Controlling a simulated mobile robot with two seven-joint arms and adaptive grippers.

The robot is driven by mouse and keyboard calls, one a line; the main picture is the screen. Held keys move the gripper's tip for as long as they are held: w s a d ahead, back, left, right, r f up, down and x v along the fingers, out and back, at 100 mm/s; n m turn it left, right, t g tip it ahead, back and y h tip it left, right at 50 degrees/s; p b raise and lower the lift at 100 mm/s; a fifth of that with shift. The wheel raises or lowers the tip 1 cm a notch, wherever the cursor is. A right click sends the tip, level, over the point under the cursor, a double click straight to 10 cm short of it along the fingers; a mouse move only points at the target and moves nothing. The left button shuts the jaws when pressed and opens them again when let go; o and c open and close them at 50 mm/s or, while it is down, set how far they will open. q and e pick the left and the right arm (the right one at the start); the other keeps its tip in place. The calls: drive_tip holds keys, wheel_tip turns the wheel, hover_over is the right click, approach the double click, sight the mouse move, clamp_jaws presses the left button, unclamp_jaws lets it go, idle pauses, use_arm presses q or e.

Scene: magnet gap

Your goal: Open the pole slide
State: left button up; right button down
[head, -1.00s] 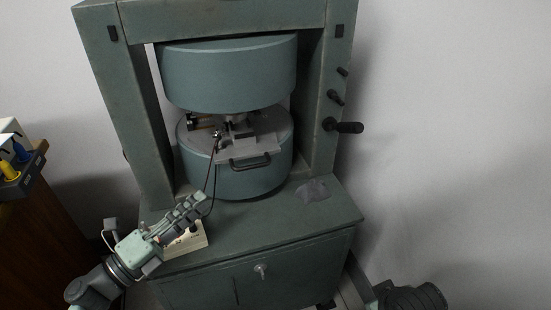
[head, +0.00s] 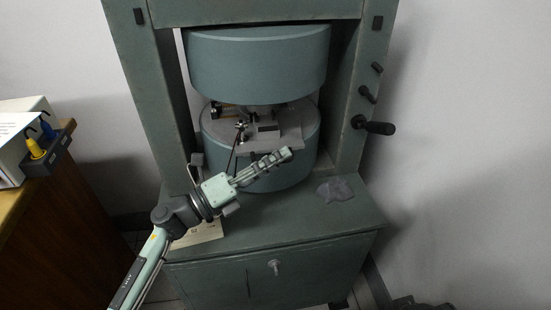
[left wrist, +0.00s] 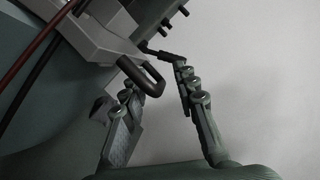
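The pole slide (head: 290,121) is a flat grey plate between the two round teal poles of the magnet. Its black loop handle (left wrist: 142,76) shows in the left wrist view, at the front edge of the slide (left wrist: 102,38). In the head view the handle is hidden behind my left gripper (head: 286,155), which is in front of the lower pole (head: 265,180). In the left wrist view the two fingers of my left gripper (left wrist: 157,80) are apart, with the handle near and between the fingertips. The fingers are not closed on it. My right gripper is not in view.
The magnet frame stands on a green cabinet (head: 300,215) with a grey cloth (head: 335,190) on its top. A black crank handle (head: 374,126) juts out at the right. A wooden desk (head: 55,200) is at the left. Cables hang in front of the lower pole.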

use_arm(q)
clamp_jaws()
drive_tip(key=shift+s, duration=0.1)
idle(0.4)
